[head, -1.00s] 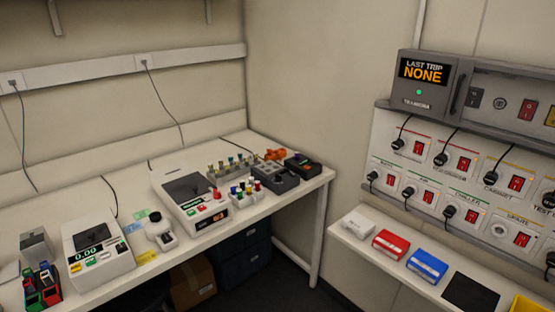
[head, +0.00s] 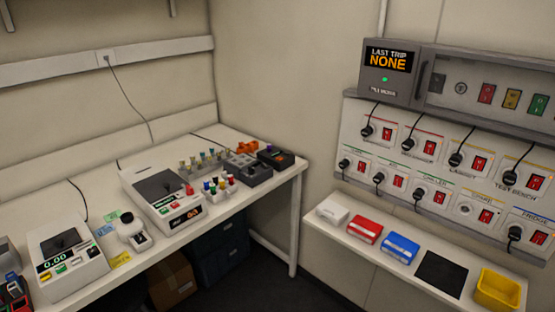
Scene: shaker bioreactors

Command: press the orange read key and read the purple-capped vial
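My gripper is not in view. A small purple spot, possibly the purple cap (head: 268,148), shows on a dark block (head: 276,160) at the right end of the bench. It is too small to be sure that it is a vial. A small rack of vials with several coloured caps (head: 219,186) stands in front of a longer vial rack (head: 206,159). A grey and white instrument (head: 150,185) with an orange-lit display and small keys stands left of the racks. A white instrument (head: 72,262) reading 0.00 has a row of small keys. I cannot tell which key is orange.
An orange object (head: 246,147) lies behind the dark blocks. On the right, a wall shelf (head: 318,228) holds white, red and blue boxes, a black pad (head: 441,273) and a yellow bin (head: 498,289). Above it hangs a panel of plugs and red switches (head: 420,160). Boxes sit under the bench.

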